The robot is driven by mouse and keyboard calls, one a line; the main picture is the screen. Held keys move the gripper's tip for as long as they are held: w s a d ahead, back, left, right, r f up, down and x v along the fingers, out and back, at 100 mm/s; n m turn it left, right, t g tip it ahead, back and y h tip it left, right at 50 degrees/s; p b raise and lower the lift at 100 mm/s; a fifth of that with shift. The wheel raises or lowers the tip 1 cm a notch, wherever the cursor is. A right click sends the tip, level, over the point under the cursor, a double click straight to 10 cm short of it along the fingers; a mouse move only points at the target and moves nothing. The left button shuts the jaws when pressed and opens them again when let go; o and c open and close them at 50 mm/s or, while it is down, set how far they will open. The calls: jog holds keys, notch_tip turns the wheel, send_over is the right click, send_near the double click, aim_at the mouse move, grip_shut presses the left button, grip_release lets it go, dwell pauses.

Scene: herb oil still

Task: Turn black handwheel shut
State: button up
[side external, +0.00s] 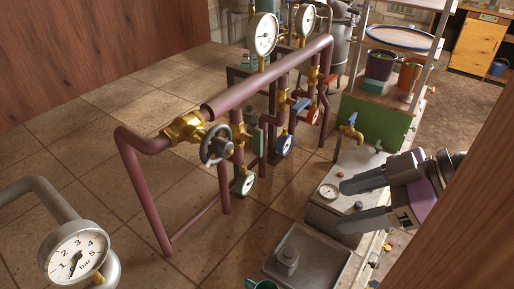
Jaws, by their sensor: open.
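The black handwheel (216,145) shows in the side external view, left of centre, as a dark spoked wheel. It sits on a brass valve (184,128) in the dark red pipework. My gripper (341,206) is at the right, its two grey fingers spread apart and pointing left. I cannot tell from the wheel how far the valve is turned.
A pressure gauge (263,34) stands above the upper pipe (275,73). A grey box (335,215) and metal tray (309,257) lie near my gripper. Tiled floor (85,185) is open at left.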

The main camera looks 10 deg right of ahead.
jog(key=w+a+r+m+t, duration=0.1)
jog(key=w+a+r+t, duration=0.25)
jog(key=a+t, duration=0.2)
jog(key=m, duration=0.1)
send_near(228, 150)
jog(key=shift+t+h, duration=0.3)
jog(key=shift+t, duration=0.05)
jog(key=x, duration=0.8)
jog(key=shift+w+a+f, duration=0.1)
jog(key=shift+a+f, duration=0.1)
jog(key=shift+a, duration=0.25)
jog(key=c, duration=1.1)
jog(key=shift+o, duration=0.2)
